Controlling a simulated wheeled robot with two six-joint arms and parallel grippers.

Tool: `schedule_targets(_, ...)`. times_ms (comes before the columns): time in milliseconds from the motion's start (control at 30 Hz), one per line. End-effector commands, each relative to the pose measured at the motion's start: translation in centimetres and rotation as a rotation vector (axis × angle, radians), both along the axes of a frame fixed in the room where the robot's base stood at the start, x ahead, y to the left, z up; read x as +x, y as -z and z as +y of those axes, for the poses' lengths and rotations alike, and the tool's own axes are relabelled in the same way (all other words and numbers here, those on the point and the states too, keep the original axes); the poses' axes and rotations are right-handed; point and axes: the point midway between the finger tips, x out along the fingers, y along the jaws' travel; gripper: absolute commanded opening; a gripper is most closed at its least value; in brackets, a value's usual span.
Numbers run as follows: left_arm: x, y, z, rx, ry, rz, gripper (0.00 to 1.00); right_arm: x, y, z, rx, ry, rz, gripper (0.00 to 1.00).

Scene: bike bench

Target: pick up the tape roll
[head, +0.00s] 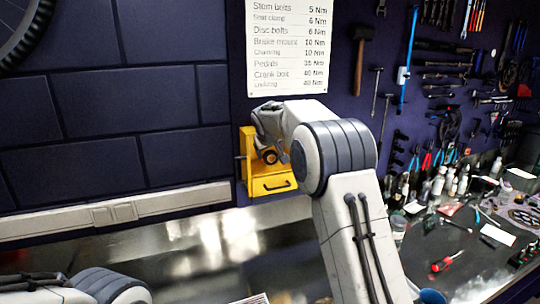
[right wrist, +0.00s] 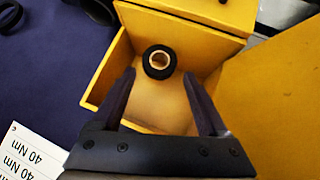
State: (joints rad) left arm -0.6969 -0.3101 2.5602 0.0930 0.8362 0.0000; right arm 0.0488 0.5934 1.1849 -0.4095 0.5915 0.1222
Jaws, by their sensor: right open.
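The tape roll (right wrist: 158,72) is a small black ring with a pale core. In the right wrist view it lies inside an open-topped part of the yellow box (right wrist: 102,72). My right gripper (right wrist: 160,78) is open, its two dark fingers on either side of the roll's near edge, with nothing held. I cannot tell whether the fingers reach the roll's depth. In the head view the yellow box (head: 262,186) hangs on the wall, and my right wrist covers its upper part. A dark ring there may be the roll. My left gripper is out of view.
A torque sheet (head: 290,45) hangs above the box. Hanging tools, including a mallet (head: 361,50), fill the wall to the right. A cluttered bench (head: 455,245) holds bottles and a red-handled tool.

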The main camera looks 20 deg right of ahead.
Motion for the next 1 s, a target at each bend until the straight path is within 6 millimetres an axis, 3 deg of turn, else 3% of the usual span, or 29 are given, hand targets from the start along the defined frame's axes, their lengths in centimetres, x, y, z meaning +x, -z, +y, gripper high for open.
schedule_targets(33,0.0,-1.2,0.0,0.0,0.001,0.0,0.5,0.5,0.1,-0.3,0.001,0.001,0.006,0.77)
schedule_targets(200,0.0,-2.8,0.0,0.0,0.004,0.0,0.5,2.2,1.8,-0.9,0.001,-0.001,0.004,0.77)
schedule_targets(567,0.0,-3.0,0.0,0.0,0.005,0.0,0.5,3.1,2.9,-1.0,0.001,-0.004,0.0,0.77)
schedule_targets(667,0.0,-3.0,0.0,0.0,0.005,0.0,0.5,3.1,2.9,-1.0,0.001,-0.003,0.001,0.46)
schedule_targets(767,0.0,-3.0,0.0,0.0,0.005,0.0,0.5,3.0,2.9,-1.0,0.001,-0.003,0.001,0.08)
schedule_targets(1000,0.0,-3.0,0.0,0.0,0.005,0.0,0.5,3.1,2.8,-1.0,0.001,-0.004,0.0,0.07)
